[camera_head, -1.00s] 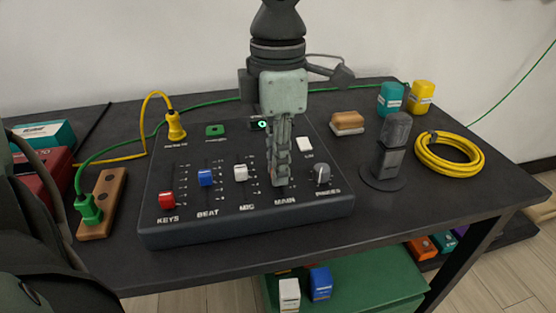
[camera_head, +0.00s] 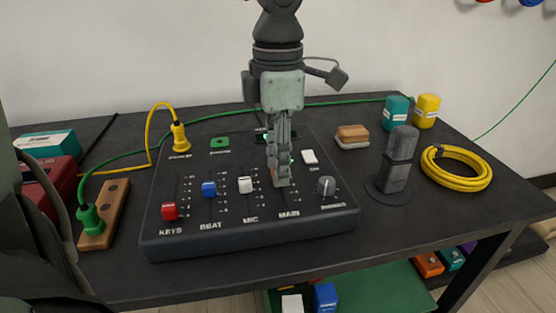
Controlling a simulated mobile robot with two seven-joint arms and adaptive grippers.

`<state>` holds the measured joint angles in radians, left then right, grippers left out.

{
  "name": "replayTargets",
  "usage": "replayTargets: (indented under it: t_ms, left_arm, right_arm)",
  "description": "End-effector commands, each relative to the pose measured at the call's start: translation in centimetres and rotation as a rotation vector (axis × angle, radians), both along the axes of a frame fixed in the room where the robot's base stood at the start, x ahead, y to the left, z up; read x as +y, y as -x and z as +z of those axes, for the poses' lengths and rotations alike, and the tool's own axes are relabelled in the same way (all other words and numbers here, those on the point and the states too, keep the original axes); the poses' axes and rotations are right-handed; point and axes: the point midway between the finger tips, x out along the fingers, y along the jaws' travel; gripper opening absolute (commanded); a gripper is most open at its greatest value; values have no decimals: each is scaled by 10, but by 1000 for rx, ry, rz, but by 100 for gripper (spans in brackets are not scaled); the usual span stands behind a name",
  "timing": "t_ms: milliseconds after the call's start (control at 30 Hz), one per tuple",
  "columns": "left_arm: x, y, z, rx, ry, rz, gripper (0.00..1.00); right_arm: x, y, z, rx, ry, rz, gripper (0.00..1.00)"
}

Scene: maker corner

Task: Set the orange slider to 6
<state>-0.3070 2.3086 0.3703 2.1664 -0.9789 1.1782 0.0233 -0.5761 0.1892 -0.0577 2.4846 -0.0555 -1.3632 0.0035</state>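The mixer panel (camera_head: 160,238) lies on the dark table with labelled slider slots KEYS, BEAT, MIC and MAIN. My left gripper (camera_head: 280,183) points down over the MAIN slot, its fingertips low at the panel. The orange slider is mostly hidden by the fingers; only a small orange bit (camera_head: 274,174) shows beside them. Its exact scale position is hidden. The fingers look close together, seen edge-on, so I cannot tell whether they grip it. The red slider (camera_head: 169,211), blue slider (camera_head: 209,189) and white slider (camera_head: 245,185) stand left of the gripper. My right gripper is not in view.
A grey knob (camera_head: 326,186) and white button (camera_head: 310,157) sit right of the gripper. A microphone (camera_head: 398,165) and yellow cable coil (camera_head: 456,168) stand farther right. A green plug (camera_head: 90,219) sits in a wooden strip on the left. The table front is clear.

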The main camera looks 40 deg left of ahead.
Motion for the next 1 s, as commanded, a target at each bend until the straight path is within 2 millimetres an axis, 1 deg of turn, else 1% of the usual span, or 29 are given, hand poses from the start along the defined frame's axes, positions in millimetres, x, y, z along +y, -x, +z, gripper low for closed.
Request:
replayTargets:
  t_ms: [300,367,433,567,700,800,900,1000]
  left_arm:
    - [0,0,1,0,0,0,36]
    - [0,0,4,-1,0,0,36]
    - [0,-1,12,-3,0,1,36]
    - [0,-1,36,-5,-1,2,36]
    - [0,-1,67,-6,0,2,36]
    - [0,-1,87,-4,0,2,36]
    - [0,0,103,-3,0,1,36]
    - [0,0,113,-1,-2,1,36]
  right_arm:
    - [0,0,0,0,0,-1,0]
    - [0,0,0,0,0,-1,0]
    - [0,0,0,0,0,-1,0]
    - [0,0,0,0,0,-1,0]
    - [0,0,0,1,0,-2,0]
    - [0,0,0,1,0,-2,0]
    - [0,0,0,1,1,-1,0]
    - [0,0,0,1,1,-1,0]
